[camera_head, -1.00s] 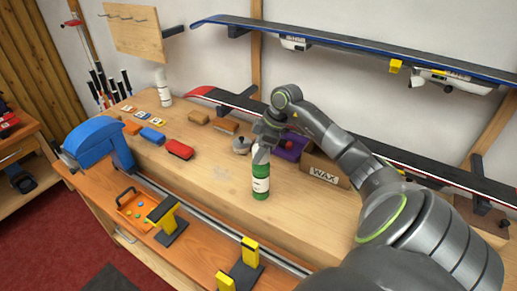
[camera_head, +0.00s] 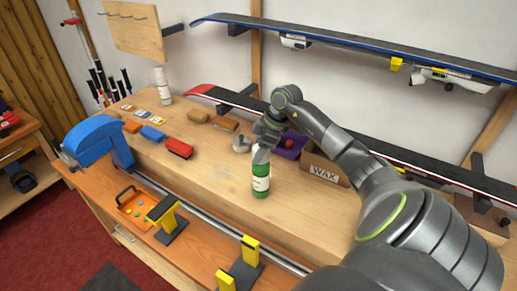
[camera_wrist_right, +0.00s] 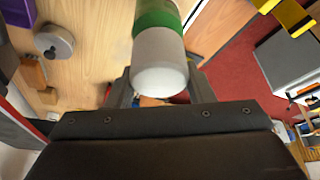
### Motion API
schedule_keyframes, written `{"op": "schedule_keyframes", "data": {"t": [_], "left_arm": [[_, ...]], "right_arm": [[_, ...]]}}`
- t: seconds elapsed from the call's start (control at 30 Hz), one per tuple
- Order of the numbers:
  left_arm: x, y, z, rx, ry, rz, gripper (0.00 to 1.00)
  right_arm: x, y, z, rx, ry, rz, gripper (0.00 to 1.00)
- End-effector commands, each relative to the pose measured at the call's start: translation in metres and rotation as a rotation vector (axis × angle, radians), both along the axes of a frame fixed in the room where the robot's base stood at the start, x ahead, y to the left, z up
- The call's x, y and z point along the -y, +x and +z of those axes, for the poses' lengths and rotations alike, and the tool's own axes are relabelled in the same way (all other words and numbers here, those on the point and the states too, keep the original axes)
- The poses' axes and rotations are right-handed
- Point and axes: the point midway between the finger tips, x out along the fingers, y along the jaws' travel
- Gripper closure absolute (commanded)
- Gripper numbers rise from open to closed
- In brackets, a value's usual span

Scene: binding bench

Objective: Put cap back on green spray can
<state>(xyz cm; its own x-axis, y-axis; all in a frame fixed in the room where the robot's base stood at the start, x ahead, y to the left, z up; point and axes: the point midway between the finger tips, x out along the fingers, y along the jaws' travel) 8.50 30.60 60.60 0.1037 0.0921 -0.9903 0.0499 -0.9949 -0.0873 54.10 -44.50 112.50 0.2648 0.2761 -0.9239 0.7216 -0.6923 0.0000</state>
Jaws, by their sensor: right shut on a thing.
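The green spray can (camera_head: 261,182) stands upright on the bench, with a white label around its middle. My right gripper (camera_head: 261,156) is at the can's top and is shut on the pale grey cap. In the right wrist view the cap (camera_wrist_right: 160,66) sits between my gripper's fingers (camera_wrist_right: 160,92), in line with the green can body (camera_wrist_right: 157,14). The cap appears to meet the can, but I cannot tell whether it is fully seated. My left gripper is not in view.
A grey round tin (camera_head: 241,145), a purple tray (camera_head: 291,147) and a WAX box (camera_head: 325,170) stand behind the can. A red brush (camera_head: 179,148) lies to the left. Yellow-topped clamps (camera_head: 250,250) stand in front.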

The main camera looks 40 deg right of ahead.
Motion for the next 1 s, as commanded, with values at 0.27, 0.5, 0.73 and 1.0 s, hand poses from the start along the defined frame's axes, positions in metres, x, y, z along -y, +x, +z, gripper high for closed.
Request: {"op": "schedule_keyframes", "data": {"t": [0.27,0.5,0.73,1.0], "left_arm": [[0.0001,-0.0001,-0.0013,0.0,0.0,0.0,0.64],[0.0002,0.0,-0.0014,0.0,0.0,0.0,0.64],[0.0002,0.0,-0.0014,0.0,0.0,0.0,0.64],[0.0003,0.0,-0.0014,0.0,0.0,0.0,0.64]], "right_arm": [[0.0,-0.0001,-0.0033,0.0,0.0,0.0,0.59],[0.0,0.0,-0.0038,0.0,0.0,0.0,0.59],[-0.0001,-0.0001,-0.0037,0.0,0.0,0.0,0.35],[0.0001,-0.0001,-0.0036,0.0,0.0,0.0,0.25]]}}
